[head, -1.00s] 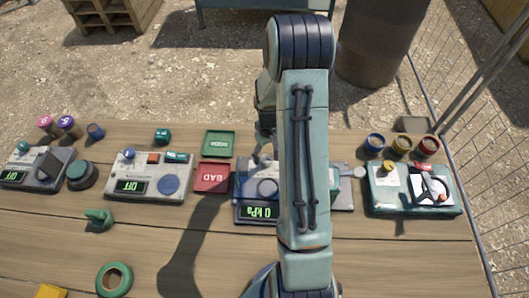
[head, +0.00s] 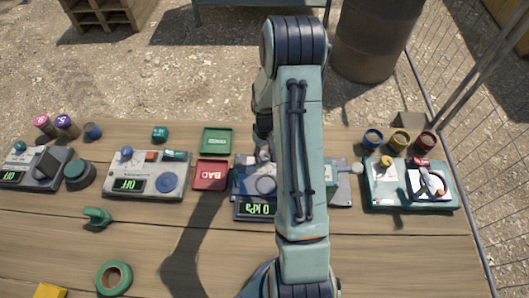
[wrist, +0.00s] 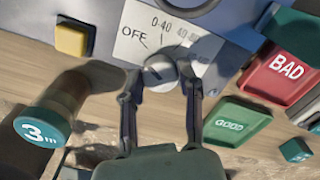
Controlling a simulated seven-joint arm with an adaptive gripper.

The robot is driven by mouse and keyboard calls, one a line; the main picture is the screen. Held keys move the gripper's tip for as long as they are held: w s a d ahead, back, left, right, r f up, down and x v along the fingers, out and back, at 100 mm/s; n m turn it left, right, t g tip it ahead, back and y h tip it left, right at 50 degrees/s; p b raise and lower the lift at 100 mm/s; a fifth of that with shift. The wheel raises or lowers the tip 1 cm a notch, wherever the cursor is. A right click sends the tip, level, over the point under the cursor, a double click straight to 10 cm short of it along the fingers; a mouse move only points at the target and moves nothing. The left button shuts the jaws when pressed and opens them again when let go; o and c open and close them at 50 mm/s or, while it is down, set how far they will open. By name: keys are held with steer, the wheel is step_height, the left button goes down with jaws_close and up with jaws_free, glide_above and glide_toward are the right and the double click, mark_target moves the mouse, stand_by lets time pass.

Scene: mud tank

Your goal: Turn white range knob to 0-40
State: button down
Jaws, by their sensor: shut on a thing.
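The range knob (wrist: 160,72) is a small whitish round knob on a white label plate marked OFF, 0-40 and further ranges. In the wrist view my gripper (wrist: 161,84) has a finger on each side of it and is shut on it. Which mark its pointer lines up with is hard to tell. The knob is on a blue-grey gauge unit (head: 243,190), whose green display (head: 257,209) reads 0 kPa in the head view. My arm hides much of the unit there, and the knob is not clear.
The red BAD tray (head: 211,174) and green GOOD tray (head: 217,141) sit just left of the unit. A white instrument (head: 145,182) reading OFF is further left. A green case (head: 412,190) is at the right. In the wrist view a yellow button (wrist: 72,40) is on the unit.

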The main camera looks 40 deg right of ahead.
steer(key=m, duration=0.4)
steer(key=shift+m, duration=1.7)
steer(key=c, duration=0.7)
jaws_free()
